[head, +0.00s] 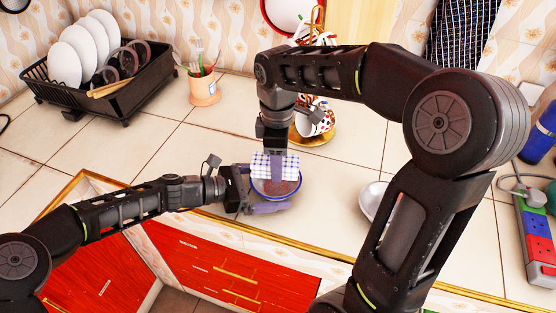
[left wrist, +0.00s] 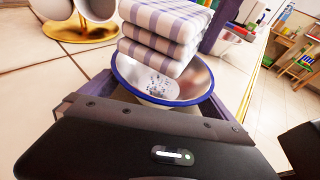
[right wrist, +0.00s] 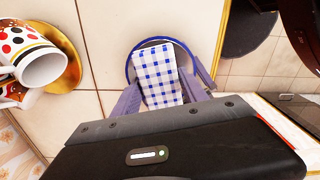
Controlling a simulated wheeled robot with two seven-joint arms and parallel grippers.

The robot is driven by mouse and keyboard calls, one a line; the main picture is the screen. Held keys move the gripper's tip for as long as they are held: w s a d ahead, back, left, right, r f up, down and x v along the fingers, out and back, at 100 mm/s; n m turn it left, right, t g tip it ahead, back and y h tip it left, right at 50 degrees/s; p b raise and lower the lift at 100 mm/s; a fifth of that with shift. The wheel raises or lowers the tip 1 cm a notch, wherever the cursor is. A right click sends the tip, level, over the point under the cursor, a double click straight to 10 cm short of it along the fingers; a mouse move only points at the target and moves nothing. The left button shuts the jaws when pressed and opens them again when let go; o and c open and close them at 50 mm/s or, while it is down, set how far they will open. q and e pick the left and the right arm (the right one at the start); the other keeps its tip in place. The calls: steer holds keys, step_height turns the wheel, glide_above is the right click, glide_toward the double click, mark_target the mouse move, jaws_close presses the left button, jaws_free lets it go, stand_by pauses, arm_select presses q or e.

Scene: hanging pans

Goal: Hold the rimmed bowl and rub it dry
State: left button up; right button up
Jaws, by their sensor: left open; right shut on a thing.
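The rimmed bowl (head: 283,186) is metallic inside with a blue rim. It sits upright on the tiled counter near the front edge, and it also shows in the left wrist view (left wrist: 195,82). My left gripper (head: 262,205) is open, with its fingers on either side of the bowl. I cannot tell whether they touch it. A folded blue-and-white checked cloth (head: 268,161) is in my right gripper (head: 275,160), which points down from above. In the left wrist view the cloth (left wrist: 165,35) is over the bowl's opening. In the right wrist view it (right wrist: 158,72) hides part of the bowl.
A gold stand with patterned cups (head: 315,121) is behind the bowl. A utensil cup (head: 204,88) and black dish rack (head: 110,85) stand at back left. A pale dish (head: 372,200) lies right of the bowl, partly hidden by my right arm. A power strip (head: 538,240) is far right.

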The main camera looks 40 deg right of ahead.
arm_select(q)
steer(key=c, duration=1.2)
stand_by(0.3)
steer(key=o, duration=1.2)
steer(key=v, duration=1.2)
